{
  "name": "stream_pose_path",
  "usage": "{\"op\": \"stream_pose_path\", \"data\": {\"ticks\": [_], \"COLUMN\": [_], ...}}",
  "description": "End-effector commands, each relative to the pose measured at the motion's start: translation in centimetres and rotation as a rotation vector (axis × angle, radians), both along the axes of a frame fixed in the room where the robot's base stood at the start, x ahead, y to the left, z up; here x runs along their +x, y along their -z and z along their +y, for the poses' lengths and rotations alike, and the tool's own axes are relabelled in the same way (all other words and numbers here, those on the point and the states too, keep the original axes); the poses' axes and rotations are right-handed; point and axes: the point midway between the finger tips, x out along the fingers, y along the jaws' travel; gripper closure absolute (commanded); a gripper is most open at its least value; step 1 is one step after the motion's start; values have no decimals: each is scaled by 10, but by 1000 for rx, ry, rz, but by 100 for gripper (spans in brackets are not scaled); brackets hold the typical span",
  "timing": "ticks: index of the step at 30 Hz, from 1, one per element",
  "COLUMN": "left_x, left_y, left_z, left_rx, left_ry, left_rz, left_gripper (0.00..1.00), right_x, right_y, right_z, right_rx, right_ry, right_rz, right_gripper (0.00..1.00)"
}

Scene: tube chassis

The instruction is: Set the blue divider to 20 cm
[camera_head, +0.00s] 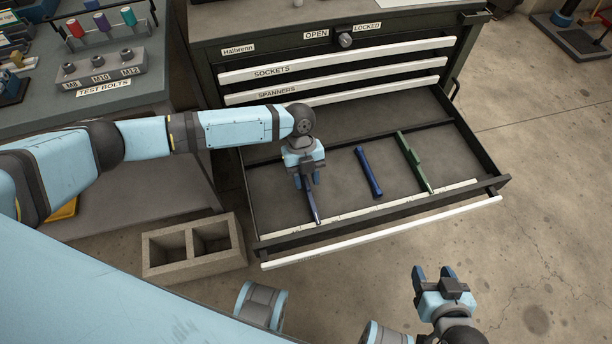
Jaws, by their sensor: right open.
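The open bottom drawer (340,150) holds three dividers. A blue divider (368,172) stands in the middle, clear of both grippers. A dark purple-blue divider (313,207) is at the left, its rear part hidden under my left gripper (307,182). The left gripper points down over that divider, its fingers around or just above it; I cannot tell if they grip it. A pale scale strip (375,211) runs along the drawer front, its marks too small to read. My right gripper (433,273) is open and empty, in front of the drawer.
A green divider (413,162) with a raised block stands to the right. The drawer's white front bar (400,229) borders it. A concrete block (195,249) is on the floor at left. A bench with test bolts (100,70) is at upper left.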

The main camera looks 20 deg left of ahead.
Motion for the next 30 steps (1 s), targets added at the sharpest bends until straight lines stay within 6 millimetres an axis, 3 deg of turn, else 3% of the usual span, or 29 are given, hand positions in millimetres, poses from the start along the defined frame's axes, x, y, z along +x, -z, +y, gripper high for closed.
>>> {"op": "stream_pose_path", "data": {"ticks": [1,4,5,11,21,30], "left_x": [0,0,0,2,30,31], "left_y": [0,0,0,0,0,-1], "left_z": [0,0,0,-3,-44,-46], "left_rx": [0,0,0,-1,-1,-1], "left_ry": [0,0,0,0,0,1], "left_rz": [0,0,0,-1,-2,-1], "left_gripper": [76,99,100,100,100,100], "right_x": [0,0,0,0,1,2], "right_y": [0,0,0,0,1,-2], "right_z": [0,0,0,0,1,2], "right_rx": [0,0,0,1,11,13], "right_ry": [0,0,0,-1,-1,-1], "right_rz": [0,0,-1,-1,-11,-14], "right_gripper": [45,45,45,45,45,45]}}
